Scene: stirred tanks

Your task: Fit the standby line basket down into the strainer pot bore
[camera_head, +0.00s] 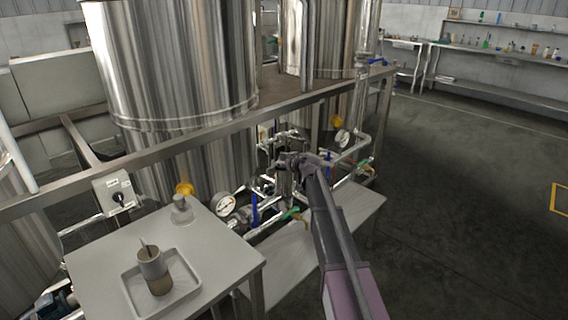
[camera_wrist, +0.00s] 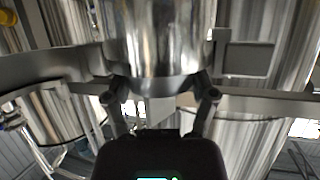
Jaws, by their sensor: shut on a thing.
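My gripper (camera_head: 290,163) is at the pipework in front of the tanks, in the middle of the head view. In the wrist view its two fingers (camera_wrist: 162,98) are closed on a shiny metal cylinder, which I take to be the standby line basket (camera_wrist: 160,45). The fingers grip near its rounded end, and the rest runs out of the top of the picture. In the head view the basket is small and hard to tell from the metal pipes around it. The strainer pot and its bore cannot be made out clearly among the pipes and gripper.
Valves, pipes and a round gauge (camera_head: 224,204) crowd close around my gripper. A table at lower left carries a tray (camera_head: 187,291) with a beige cup (camera_head: 153,266). The floor (camera_head: 465,200) at right is clear.

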